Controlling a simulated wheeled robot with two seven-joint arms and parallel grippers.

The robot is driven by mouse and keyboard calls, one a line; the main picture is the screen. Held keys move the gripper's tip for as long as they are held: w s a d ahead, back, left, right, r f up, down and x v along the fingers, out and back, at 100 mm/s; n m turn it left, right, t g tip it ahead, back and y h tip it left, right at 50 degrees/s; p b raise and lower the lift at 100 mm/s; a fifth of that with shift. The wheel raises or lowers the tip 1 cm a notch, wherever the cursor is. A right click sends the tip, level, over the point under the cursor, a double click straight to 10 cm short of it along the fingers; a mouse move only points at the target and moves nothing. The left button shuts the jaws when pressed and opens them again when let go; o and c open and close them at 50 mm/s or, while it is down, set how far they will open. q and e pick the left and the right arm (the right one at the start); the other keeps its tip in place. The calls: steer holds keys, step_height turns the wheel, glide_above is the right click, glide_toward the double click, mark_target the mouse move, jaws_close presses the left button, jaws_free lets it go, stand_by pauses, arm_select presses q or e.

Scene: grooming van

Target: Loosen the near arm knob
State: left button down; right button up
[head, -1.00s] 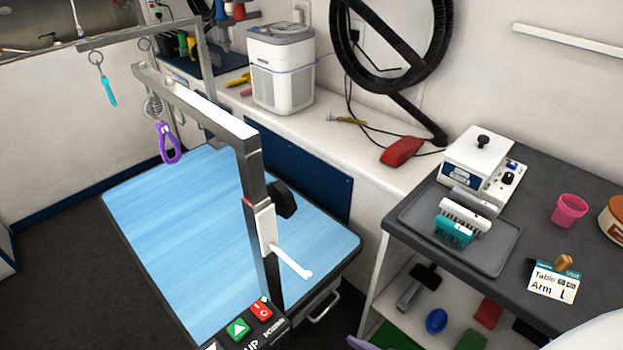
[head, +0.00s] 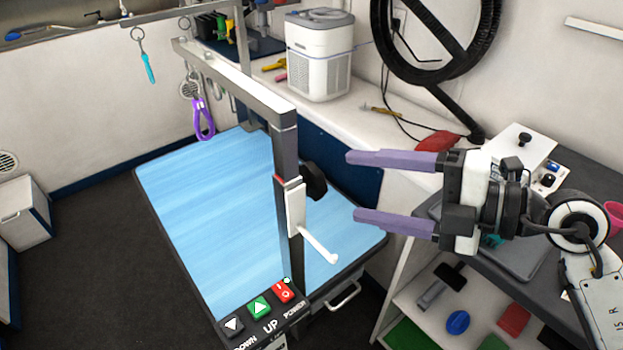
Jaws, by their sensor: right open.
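The near grooming arm (head: 287,150) is a grey post with a horizontal bar, standing at the near edge of the blue-topped table (head: 190,200). A black knob (head: 314,181) sticks out from the right side of its post. A white clamp body with a crank-like handle (head: 318,245) sits on the post just below and left of the knob. My right gripper (head: 352,187) is open and empty, its two purple fingers pointing left. In the picture its fingertips are a little right of the knob, with a gap between. My left gripper is not in view.
A control box (head: 262,322) with up, down and power buttons is at the table's near corner. A purple loop (head: 203,120) hangs from the near arm's bar. A white canister (head: 320,55) stands on the counter. A grey shelf cart is behind my right arm.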

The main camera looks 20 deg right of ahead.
mark_target(311, 181)
steer(key=p+x, duration=0.1)
steer(key=x, duration=0.8)
steer(key=shift+p, duration=0.3)
steer(key=shift+w+a+f, duration=0.15)
steer(key=shift+w+a, duration=0.2)
steer(key=c, duration=1.1)
steer(key=shift+o, duration=0.2)
